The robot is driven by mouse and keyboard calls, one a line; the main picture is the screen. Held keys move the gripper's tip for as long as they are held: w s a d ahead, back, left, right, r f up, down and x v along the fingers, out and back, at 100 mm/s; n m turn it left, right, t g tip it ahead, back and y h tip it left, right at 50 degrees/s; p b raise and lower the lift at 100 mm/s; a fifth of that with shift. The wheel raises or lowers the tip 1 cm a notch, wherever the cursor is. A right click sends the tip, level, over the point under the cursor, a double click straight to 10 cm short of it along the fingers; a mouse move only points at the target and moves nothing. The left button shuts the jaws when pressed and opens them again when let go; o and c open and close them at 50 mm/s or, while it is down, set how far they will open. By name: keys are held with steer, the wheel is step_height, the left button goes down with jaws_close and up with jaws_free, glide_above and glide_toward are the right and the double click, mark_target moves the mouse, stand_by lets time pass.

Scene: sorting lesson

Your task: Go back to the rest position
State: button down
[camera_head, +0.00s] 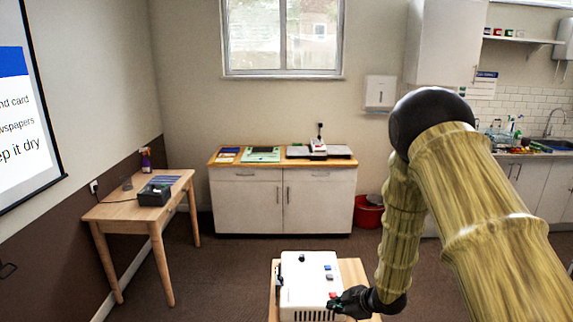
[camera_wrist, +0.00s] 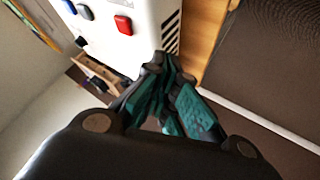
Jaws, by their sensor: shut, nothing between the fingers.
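My gripper (camera_head: 338,304) is shut and empty, at the lower right corner of a white machine (camera_head: 303,274). The machine has a red button (camera_head: 333,295), blue and grey buttons and a dark knob on its face. In the wrist view my gripper (camera_wrist: 154,72) has dark fingers with teal pads, and its tips are close to the machine's white face (camera_wrist: 150,22), just below the red button (camera_wrist: 123,24). I cannot tell whether they touch it. My arm comes down from the right in the head view.
The machine stands on a small wooden table (camera_head: 352,272). A wooden table (camera_head: 118,208) with a dark box (camera_head: 154,195) and spray bottle is at left. A white cabinet (camera_head: 247,205) stands at the back, with a red bucket (camera_head: 368,213) beside it. Brown floor (camera_head: 215,270) lies open between.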

steer(key=s+d+f+m+g+h+b, duration=0.1)
steer(key=s+d+f+m+h+b, duration=0.15)
steer(key=s+f+m, duration=0.75)
steer(key=s+d+f+m+g+h+b, duration=0.1)
steer(key=s+f, duration=0.4)
steer(key=s, duration=0.7)
steer(key=s+d+f+m+g+h+b, duration=0.1)
steer(key=s+f, duration=0.5)
steer(key=s, duration=0.7)
steer(key=s+d+f+m+g+h+b, duration=0.1)
steer(key=s+d+f+m+g+b, duration=0.1)
steer(key=s, duration=1)
step_height(320, 180, down, 4)
steer(key=shift+s+d+r+m+g+b, duration=0.15)
steer(key=shift+d+r+m+g+b, duration=0.1)
steer(key=shift+m+g+b, duration=0.65)
steer(key=shift+a, duration=0.15)
